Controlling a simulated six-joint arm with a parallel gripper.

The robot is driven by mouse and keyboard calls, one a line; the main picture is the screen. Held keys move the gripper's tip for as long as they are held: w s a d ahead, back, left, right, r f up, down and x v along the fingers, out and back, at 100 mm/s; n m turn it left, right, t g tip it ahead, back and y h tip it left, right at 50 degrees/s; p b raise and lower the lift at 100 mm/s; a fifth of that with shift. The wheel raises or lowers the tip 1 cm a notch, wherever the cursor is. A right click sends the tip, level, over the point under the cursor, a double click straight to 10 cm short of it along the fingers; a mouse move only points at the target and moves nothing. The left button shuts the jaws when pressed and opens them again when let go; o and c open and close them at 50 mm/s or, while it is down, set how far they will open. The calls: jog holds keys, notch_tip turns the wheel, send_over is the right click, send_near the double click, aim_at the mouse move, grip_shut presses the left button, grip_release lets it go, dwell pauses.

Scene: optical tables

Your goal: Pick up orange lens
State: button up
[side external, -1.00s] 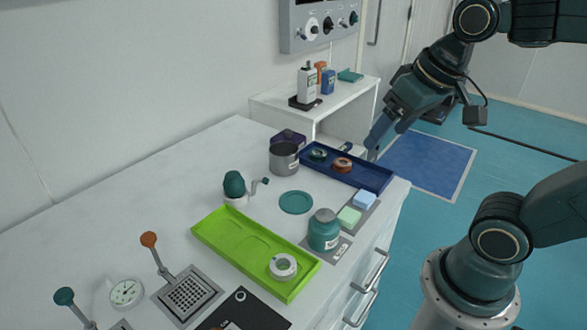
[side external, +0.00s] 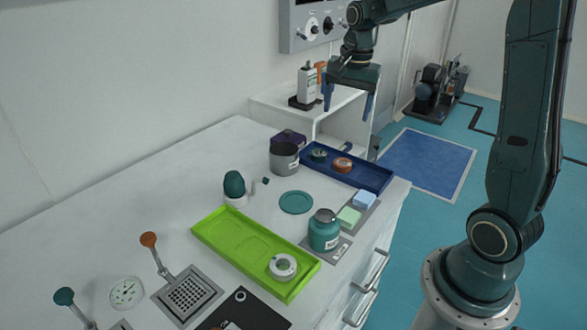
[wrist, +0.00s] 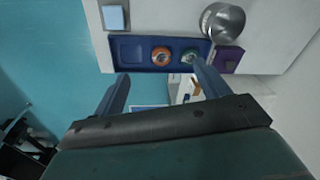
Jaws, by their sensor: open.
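The orange lens (side external: 342,164) is a small orange ring with a dark centre, lying in the blue tray (side external: 375,182) at the far end of the table. It also shows in the wrist view (wrist: 161,56), between the finger lines and beyond the fingertips. A green lens (side external: 319,154) lies beside it in the same tray, to its left in the side view and to its right in the wrist view (wrist: 188,57). My gripper (side external: 348,112) is open and empty, fingers pointing down, well above the tray. Its two fingers frame the wrist view (wrist: 158,74).
A grey metal pot (side external: 284,158) and a purple box (side external: 289,137) stand close to the tray's left end. Light blue and green blocks (side external: 349,216), a teal jar (side external: 323,232) and a lime tray (side external: 222,226) are nearer. A white shelf with bottles (side external: 307,83) stands behind.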

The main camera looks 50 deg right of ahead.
jog(key=w+d+f+m+g, duration=0.1)
jog(key=w+d+f+m, duration=0.2)
jog(key=d+f, duration=0.3)
jog(key=shift+d+f+m, duration=0.15)
jog(key=shift+d+m, duration=0.4)
jog(key=shift+m, duration=0.15)
send_over(342, 163)
jog(key=shift+s+d+f, duration=0.1)
jog(key=shift+d+f, duration=0.05)
jog(key=shift+f, duration=4.15)
jog(key=shift+f, duration=2.55)
jog(key=c, duration=1.1)
